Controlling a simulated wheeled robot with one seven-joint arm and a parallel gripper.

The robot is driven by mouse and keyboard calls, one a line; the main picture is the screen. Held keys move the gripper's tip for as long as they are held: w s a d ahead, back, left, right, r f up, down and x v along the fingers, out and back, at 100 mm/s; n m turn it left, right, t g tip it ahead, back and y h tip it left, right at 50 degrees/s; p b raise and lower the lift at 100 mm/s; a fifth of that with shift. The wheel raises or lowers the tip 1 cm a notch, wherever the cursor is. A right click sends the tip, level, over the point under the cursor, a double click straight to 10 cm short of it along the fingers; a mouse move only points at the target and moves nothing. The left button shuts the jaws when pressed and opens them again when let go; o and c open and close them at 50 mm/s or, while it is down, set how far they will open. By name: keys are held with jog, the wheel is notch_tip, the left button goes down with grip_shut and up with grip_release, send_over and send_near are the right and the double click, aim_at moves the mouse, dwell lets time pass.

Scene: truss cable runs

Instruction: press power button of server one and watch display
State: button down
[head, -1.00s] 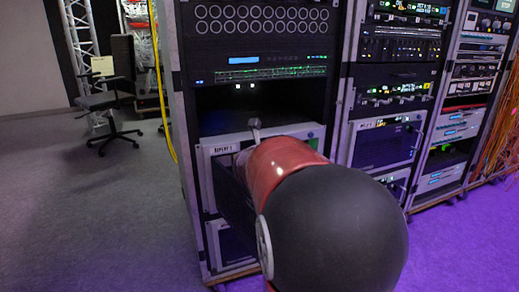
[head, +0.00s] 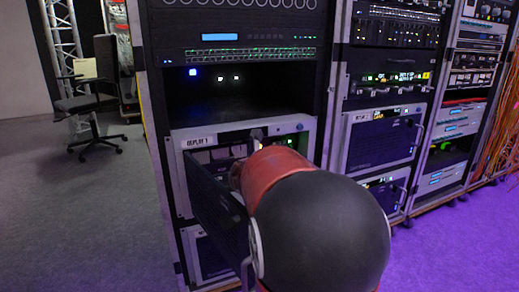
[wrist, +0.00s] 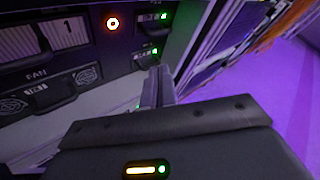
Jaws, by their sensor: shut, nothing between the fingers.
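Server one, a grey-framed unit labelled REPLAY 1 (head: 195,141), sits low in the left rack in the head view. Its dark front door (head: 215,208) stands swung out to the left, with bays showing behind. In the wrist view a round button with a lit orange-red ring (wrist: 112,23) is on the server's dark front, right of a tile marked 1 (wrist: 68,32). My gripper (wrist: 160,72) is shut and empty, below and right of that button and apart from it. In the head view my arm hides much of the server. I cannot tell which panel is the display.
A unit with a blue screen (head: 219,36) is higher in the same rack, above a dark empty bay. More racks (head: 385,130) stand to the right. An office chair (head: 90,108) is at the back left. The grey floor (head: 80,220) at left is clear.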

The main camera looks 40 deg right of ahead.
jog(key=w+d+p, duration=0.2)
jog(key=w+p, duration=0.1)
jog(key=w, duration=0.5)
jog(key=shift+w, duration=0.3)
jog(key=shift+w+d, duration=0.1)
jog(key=shift+w, duration=0.05)
dwell(1.8)
jog(key=shift+w, duration=0.25)
jog(key=shift+w+d, duration=0.15)
jog(key=shift+w, duration=0.25)
dwell(0.6)
jog(key=shift+s, duration=0.15)
jog(key=shift+s+a+b, duration=0.2)
jog(key=shift+s+b, duration=0.2)
jog(key=shift+s, duration=0.25)
